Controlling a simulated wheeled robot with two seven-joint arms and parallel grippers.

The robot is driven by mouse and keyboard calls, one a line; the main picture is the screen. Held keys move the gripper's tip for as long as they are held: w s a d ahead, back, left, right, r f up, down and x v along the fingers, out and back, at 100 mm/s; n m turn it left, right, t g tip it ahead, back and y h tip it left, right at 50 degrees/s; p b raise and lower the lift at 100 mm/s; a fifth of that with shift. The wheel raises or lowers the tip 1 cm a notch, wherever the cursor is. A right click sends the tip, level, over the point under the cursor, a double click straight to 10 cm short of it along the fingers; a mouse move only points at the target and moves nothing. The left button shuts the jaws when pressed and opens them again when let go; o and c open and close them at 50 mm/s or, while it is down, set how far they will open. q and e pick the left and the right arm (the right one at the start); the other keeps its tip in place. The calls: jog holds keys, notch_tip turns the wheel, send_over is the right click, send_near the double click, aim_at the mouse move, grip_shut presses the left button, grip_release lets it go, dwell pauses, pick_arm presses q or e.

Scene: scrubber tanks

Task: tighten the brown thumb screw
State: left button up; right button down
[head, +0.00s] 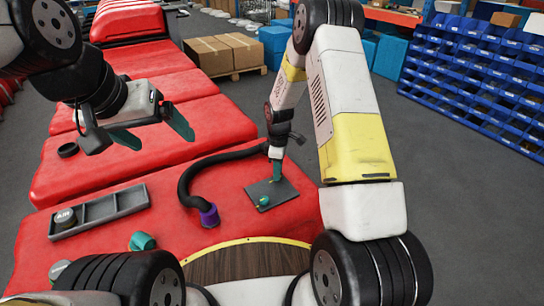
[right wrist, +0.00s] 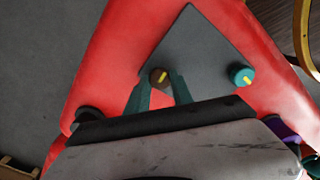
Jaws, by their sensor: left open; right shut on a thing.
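The brown thumb screw (right wrist: 158,76) with a yellow mark sits near one corner of a dark grey plate (head: 284,193), which also fills the middle of the right wrist view (right wrist: 200,50). My right gripper (head: 276,175) reaches down to the plate, its green fingers on either side of the brown screw and shut on it. In the head view the fingers mostly hide that screw. A teal thumb screw (right wrist: 241,76) with a yellow mark stands at another corner; it also shows in the head view (head: 263,202). My left gripper (head: 153,130) is open and empty above the red surface.
A black hose (head: 187,181) with a purple end (head: 209,215) lies left of the plate. A grey tray (head: 125,202) holding a round jar (head: 66,216), a teal cap (head: 142,241) and a black ring (head: 68,149) are further left. Blue bins (head: 480,75) stand far right.

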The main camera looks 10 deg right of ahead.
jog(key=m, duration=0.4)
jog(key=shift+m, duration=0.4)
jog(key=m, duration=0.4)
jog(key=shift+w+m, duration=0.1)
jog(key=shift+m, duration=0.2)
jog(key=m, duration=0.4)
jog(key=shift+m, duration=0.3)
jog(key=m, duration=0.4)
jog(key=shift+r+m, duration=0.1)
jog(key=shift+m, duration=0.3)
jog(key=shift+d, duration=0.1)
jog(key=c, duration=1.1)
grip_release()
